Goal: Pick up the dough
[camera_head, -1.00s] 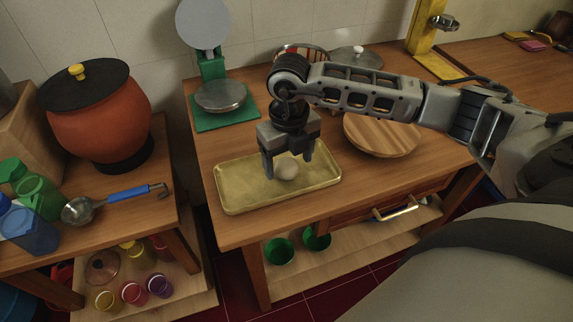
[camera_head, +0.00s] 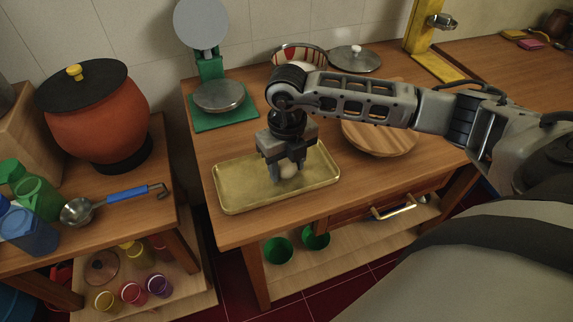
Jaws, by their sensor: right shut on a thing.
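The dough (camera_head: 288,171) is a small pale ball at the brass-coloured tray (camera_head: 235,196) on the middle table. My right gripper (camera_head: 286,172) points down over the tray, shut on the dough, with its fingers on either side of the ball. Whether the ball touches the tray bottom is hard to tell. My left gripper is not in view.
A green scale (camera_head: 223,118) with a metal pan stands behind the tray. A round wooden board (camera_head: 380,139) lies to the right, partly under my arm. An orange pot (camera_head: 98,118) stands left.

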